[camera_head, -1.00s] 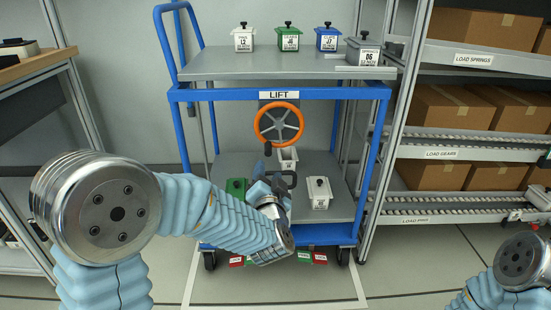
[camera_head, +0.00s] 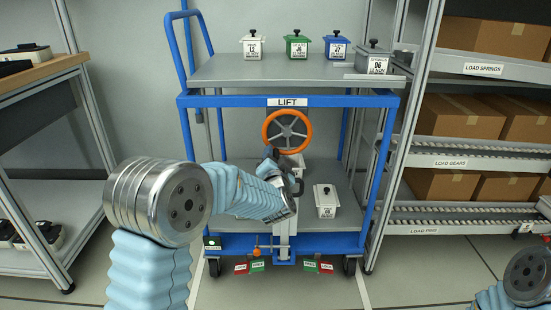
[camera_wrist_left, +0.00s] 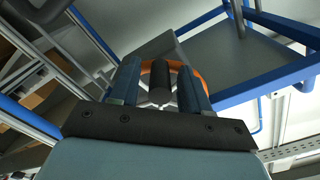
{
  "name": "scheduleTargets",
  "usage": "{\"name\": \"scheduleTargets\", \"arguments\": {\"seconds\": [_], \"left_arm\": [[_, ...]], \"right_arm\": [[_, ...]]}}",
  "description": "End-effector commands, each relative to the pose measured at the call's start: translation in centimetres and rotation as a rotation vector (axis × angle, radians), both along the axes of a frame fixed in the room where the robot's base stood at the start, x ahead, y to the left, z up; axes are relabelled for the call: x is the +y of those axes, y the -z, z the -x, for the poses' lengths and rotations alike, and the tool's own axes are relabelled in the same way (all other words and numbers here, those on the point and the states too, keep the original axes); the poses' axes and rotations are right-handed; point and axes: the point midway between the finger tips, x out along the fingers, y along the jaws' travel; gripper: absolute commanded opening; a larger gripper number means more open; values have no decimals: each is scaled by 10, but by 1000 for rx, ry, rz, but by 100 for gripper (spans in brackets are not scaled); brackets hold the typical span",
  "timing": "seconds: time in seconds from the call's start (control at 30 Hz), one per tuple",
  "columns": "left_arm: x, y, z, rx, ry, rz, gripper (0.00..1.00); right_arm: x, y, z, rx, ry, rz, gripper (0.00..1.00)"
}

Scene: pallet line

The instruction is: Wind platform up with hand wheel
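The orange-rimmed hand wheel (camera_head: 267,133) stands upright under the LIFT sign (camera_head: 288,102) on the blue cart. The grey platform (camera_head: 225,70) sits above the cart's blue top frame. My left gripper (camera_head: 285,165) is at the lower part of the wheel in the head view. In the left wrist view, its two fingers (camera_wrist_left: 158,85) stand on either side of the wheel's dark handle (camera_wrist_left: 154,76). Slivers of the orange rim (camera_wrist_left: 196,72) show behind, and the fingers look open around the handle. My right gripper is out of view; only part of my right arm shows.
White (camera_head: 253,46), green (camera_head: 296,45), blue (camera_head: 337,47) and grey (camera_head: 374,60) lidded boxes stand on the platform. Another white box (camera_head: 326,201) is on the lower deck. A rack with cardboard boxes (camera_head: 455,115) is close on the right; a bench (camera_head: 35,75) is at left.

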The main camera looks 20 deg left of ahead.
Motion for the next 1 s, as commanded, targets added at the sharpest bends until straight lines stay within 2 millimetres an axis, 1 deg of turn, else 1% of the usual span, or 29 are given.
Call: {"name": "scheduleTargets", "arguments": {"seconds": [0.03,0.2,0.27,0.3,0.67,0.77,1.0], "left_arm": [[0,0,0,0,0,0,38],[0,0,0,0,0,0,12],[0,0,0,0,0,0,3],[0,0,0,0,0,0,0],[0,-1,0,3,1,-8,0],[1,-3,1,9,1,-29,0],[7,-8,2,39,0,-127,0]], "right_arm": [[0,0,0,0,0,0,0],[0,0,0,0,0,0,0],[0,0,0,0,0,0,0],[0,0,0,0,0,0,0],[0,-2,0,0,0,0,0],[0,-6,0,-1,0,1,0],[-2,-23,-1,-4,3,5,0]]}}
